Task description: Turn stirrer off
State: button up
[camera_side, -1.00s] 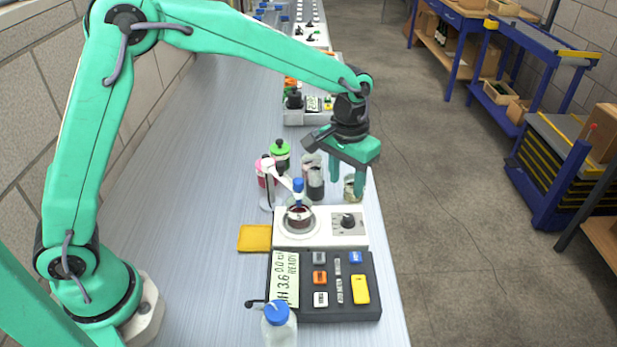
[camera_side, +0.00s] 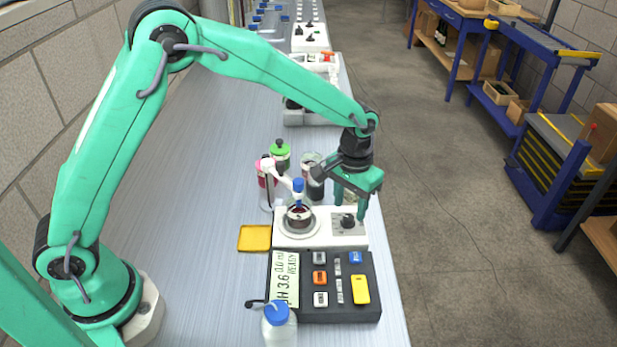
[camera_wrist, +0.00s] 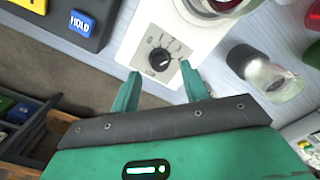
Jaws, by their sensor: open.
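The stirrer (camera_side: 320,240) is a white unit on the bench with a round plate at its left and a black knob (camera_side: 347,221) at its right. A beaker (camera_side: 298,215) of dark red liquid stands on the plate, with a blue-capped probe in it. My gripper (camera_side: 349,212) is open, with its fingers pointing down around or just above the knob. In the wrist view the knob (camera_wrist: 158,60) sits on a dial with printed marks, beyond the gap between the two green fingertips (camera_wrist: 160,82). I cannot tell whether either finger touches it.
A dark pH meter (camera_side: 325,287) with coloured buttons lies in front of the stirrer. A blue-capped bottle (camera_side: 278,325) stands at its left corner. A yellow pad (camera_side: 255,238) lies left of the stirrer. Several jars, one green-capped (camera_side: 280,155), stand behind it. The left bench is clear.

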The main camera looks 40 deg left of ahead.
aim_at(348, 220)
jog(key=shift+f, duration=1.4)
jog(key=c, duration=1)
